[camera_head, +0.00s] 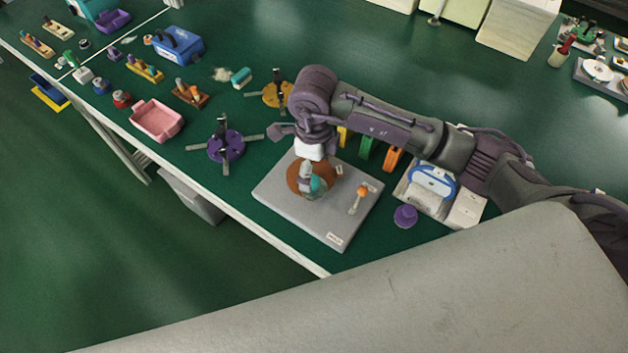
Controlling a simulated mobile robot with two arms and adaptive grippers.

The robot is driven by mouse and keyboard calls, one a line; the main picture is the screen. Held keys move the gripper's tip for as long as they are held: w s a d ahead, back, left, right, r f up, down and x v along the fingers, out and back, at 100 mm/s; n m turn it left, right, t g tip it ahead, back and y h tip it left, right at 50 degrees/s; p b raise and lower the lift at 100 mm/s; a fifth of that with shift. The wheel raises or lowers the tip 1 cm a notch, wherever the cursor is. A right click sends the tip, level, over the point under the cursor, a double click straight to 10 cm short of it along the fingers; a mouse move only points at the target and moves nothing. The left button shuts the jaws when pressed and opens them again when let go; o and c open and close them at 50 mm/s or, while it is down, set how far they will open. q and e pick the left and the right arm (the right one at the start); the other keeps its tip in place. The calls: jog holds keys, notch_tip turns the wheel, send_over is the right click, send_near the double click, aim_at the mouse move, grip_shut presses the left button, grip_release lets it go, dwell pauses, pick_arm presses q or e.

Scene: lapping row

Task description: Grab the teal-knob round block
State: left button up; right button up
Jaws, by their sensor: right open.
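A teal knob (318,184) shows over a round brown disc (298,184), which lies on a flat grey plate (330,218) near the table's front edge. I cannot tell where the round block under the knob ends, because my gripper hides part of it. My right gripper (309,176) points down over the disc, right at the knob. It is open, and its fingers are partly hidden and too small to tell if they touch the knob. My left gripper is not in view.
An orange-topped peg (361,192) stands on the plate's right part. A purple knob (405,216) and a white tray (447,208) stand to the right. A purple fixture with arms (226,147) and a pink bin (157,120) are to the left.

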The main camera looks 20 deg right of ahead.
aim_at(314, 180)
notch_tip(314, 180, down, 2)
jog(key=shift+w+f, duration=0.15)
jog(key=shift+f, duration=0.1)
jog(key=shift+w+d+f, duration=0.1)
jog(key=shift+w+f, duration=0.05)
jog(key=shift+f, duration=0.15)
notch_tip(314, 180, down, 4)
jog(key=shift+f+p, duration=0.1)
jog(key=shift+p, duration=1.1)
jog(key=shift+d+f, duration=0.1)
jog(key=shift+f, duration=0.4)
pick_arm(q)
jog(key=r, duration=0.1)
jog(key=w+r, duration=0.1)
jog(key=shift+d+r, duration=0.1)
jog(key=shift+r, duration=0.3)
pick_arm(e)
jog(key=c, duration=1.6)
